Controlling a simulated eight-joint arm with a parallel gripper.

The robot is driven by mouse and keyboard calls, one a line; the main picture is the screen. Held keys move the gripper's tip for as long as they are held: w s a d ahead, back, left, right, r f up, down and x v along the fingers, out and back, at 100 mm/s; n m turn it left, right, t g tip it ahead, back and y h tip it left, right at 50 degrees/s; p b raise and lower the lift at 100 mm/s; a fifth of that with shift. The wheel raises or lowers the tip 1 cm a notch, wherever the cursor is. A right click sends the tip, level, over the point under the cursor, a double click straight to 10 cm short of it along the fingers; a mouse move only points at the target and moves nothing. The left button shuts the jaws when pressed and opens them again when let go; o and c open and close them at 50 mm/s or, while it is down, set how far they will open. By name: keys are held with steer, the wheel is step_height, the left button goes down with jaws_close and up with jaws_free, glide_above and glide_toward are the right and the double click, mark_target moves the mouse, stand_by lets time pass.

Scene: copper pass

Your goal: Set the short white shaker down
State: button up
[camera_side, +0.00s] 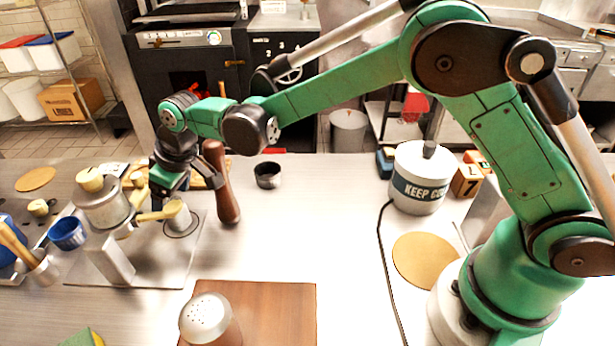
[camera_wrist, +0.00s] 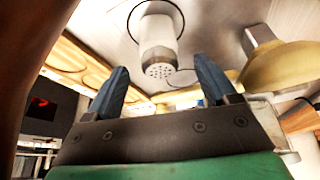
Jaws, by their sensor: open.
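The short white shaker (camera_side: 178,216) stands upright on a round marked spot (camera_side: 190,229) on the grey metal plate. In the wrist view the shaker (camera_wrist: 158,45) shows its perforated top, lying beyond and between my fingertips. My gripper (camera_side: 160,203) is just to the left of and above the shaker in the side view. In the wrist view my gripper (camera_wrist: 161,66) has its two blue fingers spread wide, with nothing held between them. Whether a finger touches the shaker cannot be told.
A brown pepper mill (camera_side: 222,185) stands close on the right. A larger shaker (camera_side: 209,318) is on the wooden board (camera_side: 280,310) in front. The counter's middle is clear.

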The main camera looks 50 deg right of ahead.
steer(key=v, duration=1)
